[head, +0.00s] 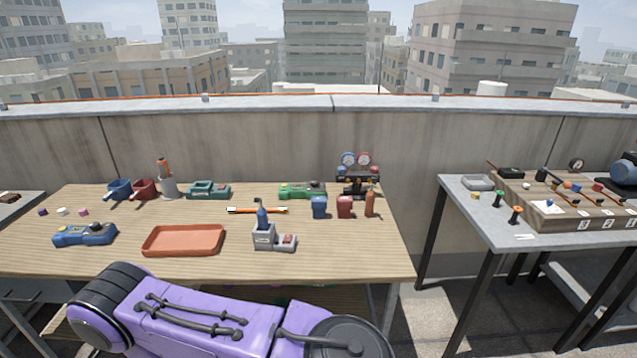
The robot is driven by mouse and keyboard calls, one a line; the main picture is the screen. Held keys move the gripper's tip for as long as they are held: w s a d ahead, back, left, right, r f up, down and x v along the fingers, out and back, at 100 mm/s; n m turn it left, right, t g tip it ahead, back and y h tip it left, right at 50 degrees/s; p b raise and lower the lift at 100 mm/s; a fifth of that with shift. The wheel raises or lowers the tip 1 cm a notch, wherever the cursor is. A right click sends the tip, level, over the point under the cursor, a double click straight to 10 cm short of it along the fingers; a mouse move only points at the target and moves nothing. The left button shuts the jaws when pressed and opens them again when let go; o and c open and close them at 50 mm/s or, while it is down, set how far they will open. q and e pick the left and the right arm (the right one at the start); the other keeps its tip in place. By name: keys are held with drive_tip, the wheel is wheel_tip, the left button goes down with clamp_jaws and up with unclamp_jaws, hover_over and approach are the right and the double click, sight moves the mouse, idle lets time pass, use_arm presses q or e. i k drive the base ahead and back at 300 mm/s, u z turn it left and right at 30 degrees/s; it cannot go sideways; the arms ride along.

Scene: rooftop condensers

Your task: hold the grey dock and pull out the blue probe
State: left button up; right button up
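The grey dock (265,240) stands on the wooden table, right of the orange tray and close to the front edge. It has a raised block on its left and a low base with a red part on its right. The blue probe (262,219) stands upright in the raised block, with a dark hooked top. Its lower end is hidden in the dock. Neither of my grippers shows in the head view. A purple arm link of mine crosses the bottom, in front of the table.
Near the dock are an orange tray (183,240), an orange-tipped bar (257,210) behind it, and blue (319,208) and red (344,207) containers. A blue device (85,235) lies at left. Gauges (357,172) stand at the back. A grey table (550,234) stands separately at right.

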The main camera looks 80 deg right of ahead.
sight(263, 223)
drive_tip(key=k, duration=0.3)
drive_tip(key=z, duration=1)
